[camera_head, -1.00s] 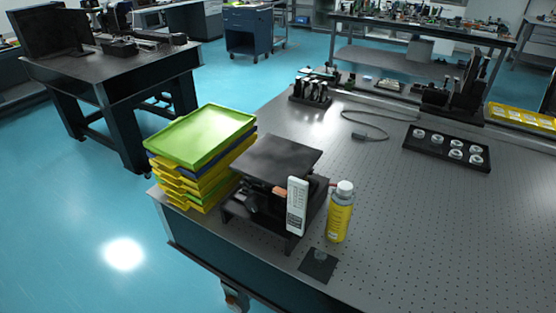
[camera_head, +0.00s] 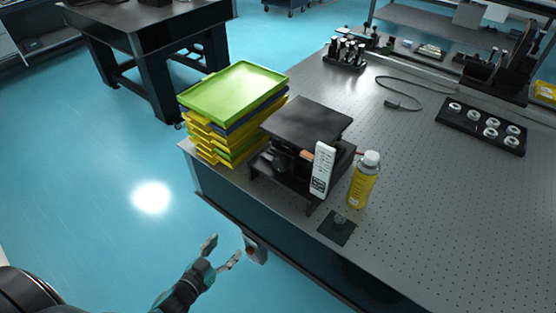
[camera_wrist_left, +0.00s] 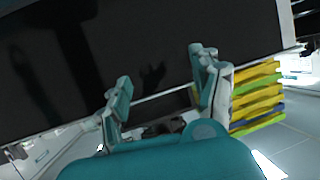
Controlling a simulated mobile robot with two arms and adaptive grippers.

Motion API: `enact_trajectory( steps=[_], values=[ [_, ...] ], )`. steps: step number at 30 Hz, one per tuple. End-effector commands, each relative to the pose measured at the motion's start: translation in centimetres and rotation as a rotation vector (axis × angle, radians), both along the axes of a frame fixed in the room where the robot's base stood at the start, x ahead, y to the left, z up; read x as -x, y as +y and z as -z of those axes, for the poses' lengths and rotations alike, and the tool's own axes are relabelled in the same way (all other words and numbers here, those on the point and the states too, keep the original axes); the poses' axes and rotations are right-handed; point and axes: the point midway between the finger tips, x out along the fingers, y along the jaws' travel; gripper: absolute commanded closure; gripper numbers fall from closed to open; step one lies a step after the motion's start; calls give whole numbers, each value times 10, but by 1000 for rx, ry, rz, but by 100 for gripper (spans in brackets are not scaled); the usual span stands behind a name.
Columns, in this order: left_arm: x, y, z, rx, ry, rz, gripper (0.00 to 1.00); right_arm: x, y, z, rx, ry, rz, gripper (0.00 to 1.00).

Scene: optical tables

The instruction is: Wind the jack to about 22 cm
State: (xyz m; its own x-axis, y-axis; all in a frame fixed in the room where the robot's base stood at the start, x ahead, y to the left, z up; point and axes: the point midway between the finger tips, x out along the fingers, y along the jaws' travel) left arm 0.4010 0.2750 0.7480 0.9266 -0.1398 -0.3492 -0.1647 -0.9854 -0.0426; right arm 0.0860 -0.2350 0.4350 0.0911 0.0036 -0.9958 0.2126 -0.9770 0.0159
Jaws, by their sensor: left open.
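The black lab jack (camera_head: 308,124) stands near the front edge of the optical table, its flat top plate raised above a dark base. A white upright scale with markings (camera_head: 322,168) stands at its front right. The jack's knob cannot be made out clearly. My left gripper (camera_head: 224,252) is open and empty, below and in front of the table edge, well apart from the jack. In the left wrist view its two fingers (camera_wrist_left: 160,92) are spread before a dark surface. My right gripper is not in view.
A stack of green, yellow and blue trays (camera_head: 232,95) stands directly left of the jack. A yellow bottle with a white cap (camera_head: 363,180) stands close on its right. A small dark pad (camera_head: 338,227) lies in front.

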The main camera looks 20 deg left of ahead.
Motion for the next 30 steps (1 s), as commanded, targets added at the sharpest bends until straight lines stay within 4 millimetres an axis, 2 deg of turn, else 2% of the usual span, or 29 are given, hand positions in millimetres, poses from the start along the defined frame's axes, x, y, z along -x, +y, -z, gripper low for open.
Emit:
enact_trajectory(
  steps=[1, 3, 6, 9, 12, 17, 30],
  values=[
    [-10, -6, -48, 14, -87, 38, 35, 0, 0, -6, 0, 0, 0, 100],
    [-17, -15, -99, 33, -184, 88, 35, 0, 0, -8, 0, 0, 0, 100],
    [-20, -28, -152, 53, -280, 149, 35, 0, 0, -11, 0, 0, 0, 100],
    [-19, -36, -182, 63, -331, 187, 35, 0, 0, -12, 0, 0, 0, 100],
    [-21, -40, -193, 70, -351, 201, 35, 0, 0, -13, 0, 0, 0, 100],
    [-39, -47, -196, 72, -356, 202, 35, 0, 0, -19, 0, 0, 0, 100],
    [-129, -79, -196, 70, -353, 199, 35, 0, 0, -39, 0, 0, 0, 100]
  ],
)
